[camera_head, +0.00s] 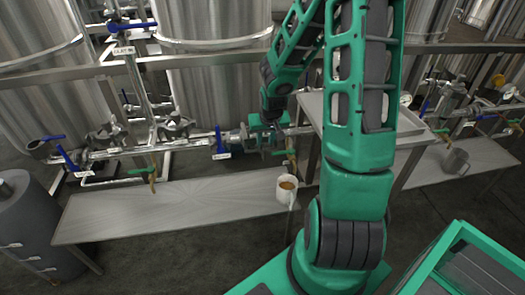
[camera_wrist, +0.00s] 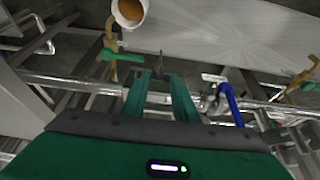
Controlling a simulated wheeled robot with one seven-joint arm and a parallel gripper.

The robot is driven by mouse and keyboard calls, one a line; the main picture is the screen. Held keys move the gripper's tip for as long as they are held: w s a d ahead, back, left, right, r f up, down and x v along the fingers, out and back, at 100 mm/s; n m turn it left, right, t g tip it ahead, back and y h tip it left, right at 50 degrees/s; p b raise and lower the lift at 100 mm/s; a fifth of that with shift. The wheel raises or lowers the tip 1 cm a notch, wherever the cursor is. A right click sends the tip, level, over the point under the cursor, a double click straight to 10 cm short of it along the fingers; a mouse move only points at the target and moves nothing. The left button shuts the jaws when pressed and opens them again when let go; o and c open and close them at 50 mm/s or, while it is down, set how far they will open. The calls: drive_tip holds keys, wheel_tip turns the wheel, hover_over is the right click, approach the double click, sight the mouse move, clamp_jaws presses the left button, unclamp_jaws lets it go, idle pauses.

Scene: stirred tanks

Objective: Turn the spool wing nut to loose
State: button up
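My gripper (camera_head: 268,138) is at the pipe run above the low bench, just right of a blue-handled valve (camera_head: 220,140). In the wrist view my gripper's two green fingers (camera_wrist: 162,80) stand apart. A small dark upright piece (camera_wrist: 159,65) shows between the fingertips; it may be the spool wing nut, but it is too small to be sure. I cannot tell whether the fingers touch it. The blue valve handle (camera_wrist: 232,104) is beside the right finger. In the head view my gripper hides the pipe there, and I cannot make out the wing nut.
A white mug (camera_head: 287,191) of brown liquid stands on the low steel bench (camera_head: 180,212), under a green-handled tap (camera_head: 289,153). The mug also shows at the top of the wrist view (camera_wrist: 130,12). Another tap (camera_head: 147,172) and more blue-handled valves (camera_head: 66,158) are further left. Large tanks stand behind.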

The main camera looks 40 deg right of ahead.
sight(263, 150)
drive_tip(key=shift+x, duration=4.35)
clamp_jaws()
